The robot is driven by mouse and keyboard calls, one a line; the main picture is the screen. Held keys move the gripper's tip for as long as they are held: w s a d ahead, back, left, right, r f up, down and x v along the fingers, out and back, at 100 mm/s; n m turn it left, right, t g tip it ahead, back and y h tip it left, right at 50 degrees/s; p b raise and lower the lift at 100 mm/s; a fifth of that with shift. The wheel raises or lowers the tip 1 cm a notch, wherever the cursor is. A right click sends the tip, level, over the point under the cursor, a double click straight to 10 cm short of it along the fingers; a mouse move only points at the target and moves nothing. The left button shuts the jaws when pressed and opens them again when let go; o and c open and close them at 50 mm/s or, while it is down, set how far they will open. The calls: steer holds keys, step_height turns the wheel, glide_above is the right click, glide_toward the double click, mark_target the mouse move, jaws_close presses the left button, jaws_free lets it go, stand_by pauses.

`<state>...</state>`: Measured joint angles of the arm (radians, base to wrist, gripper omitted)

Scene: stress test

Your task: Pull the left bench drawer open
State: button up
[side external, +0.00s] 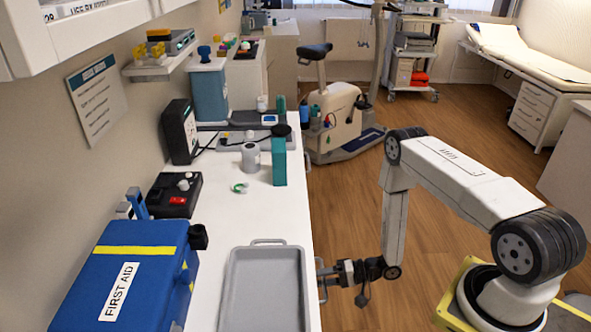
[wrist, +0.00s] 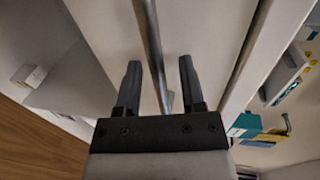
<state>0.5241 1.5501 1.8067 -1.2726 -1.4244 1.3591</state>
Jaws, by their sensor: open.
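The white bench (side external: 225,208) runs along the left wall in the side view. A metal bar handle (wrist: 149,35) crosses a pale drawer front (wrist: 108,40) in the wrist view. My gripper (wrist: 160,75) is open, with one dark finger on each side of the handle; I see a gap between the bar and each finger. In the side view my gripper (side external: 334,273) is at the bench's front side, level with the handle (side external: 323,294). The drawer front is mostly hidden there, and I cannot tell whether the drawer stands slightly open.
A grey tray (side external: 262,290) lies on the bench top near the gripper. A blue first aid box (side external: 125,275) stands behind it, at left.

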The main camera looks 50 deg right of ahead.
steer(key=shift+w+a, duration=0.1)
jaws_close()
stand_by(1.5)
